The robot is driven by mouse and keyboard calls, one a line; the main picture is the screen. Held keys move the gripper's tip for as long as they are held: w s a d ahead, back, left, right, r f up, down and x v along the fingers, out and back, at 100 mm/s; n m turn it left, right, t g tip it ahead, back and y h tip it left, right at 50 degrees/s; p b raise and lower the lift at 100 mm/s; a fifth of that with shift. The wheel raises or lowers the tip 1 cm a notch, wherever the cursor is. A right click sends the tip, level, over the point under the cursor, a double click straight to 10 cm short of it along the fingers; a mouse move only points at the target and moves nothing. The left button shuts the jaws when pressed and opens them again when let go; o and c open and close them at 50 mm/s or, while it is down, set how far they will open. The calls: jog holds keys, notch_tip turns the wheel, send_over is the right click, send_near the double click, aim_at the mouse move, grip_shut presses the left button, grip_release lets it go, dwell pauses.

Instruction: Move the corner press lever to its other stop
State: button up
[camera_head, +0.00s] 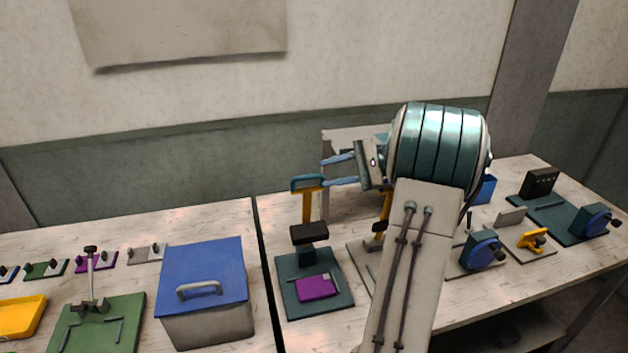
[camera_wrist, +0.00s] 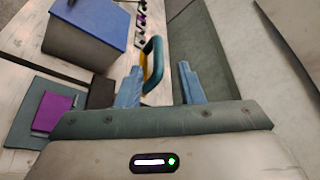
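A press with a dark teal base (camera_head: 330,298), a purple block (camera_head: 317,287) and a dark press head (camera_head: 309,234) stands left of my arm. Its yellow lever (camera_head: 307,207) stands upright with a teal handle (camera_head: 307,182) on top. My gripper (camera_head: 323,172) is at handle height, fingers pointing left. In the wrist view my gripper (camera_wrist: 159,68) is open, and the looped handle (camera_wrist: 154,58) shows between the fingers, closer to the left one. Whether they touch I cannot tell. A second yellow lever (camera_head: 385,207) is partly hidden behind my arm.
A blue-lidded box (camera_head: 203,278) stands to the left, beside a green base (camera_head: 95,325) with a grey upright lever. Blue-wheeled devices (camera_head: 482,250) and a yellow part (camera_head: 532,239) are at right. A wall rises close behind the tables.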

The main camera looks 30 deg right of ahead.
jog(key=b+v, duration=0.1)
jog(key=v, duration=0.7)
jog(key=shift+d, duration=0.2)
jog(key=shift+s, duration=0.15)
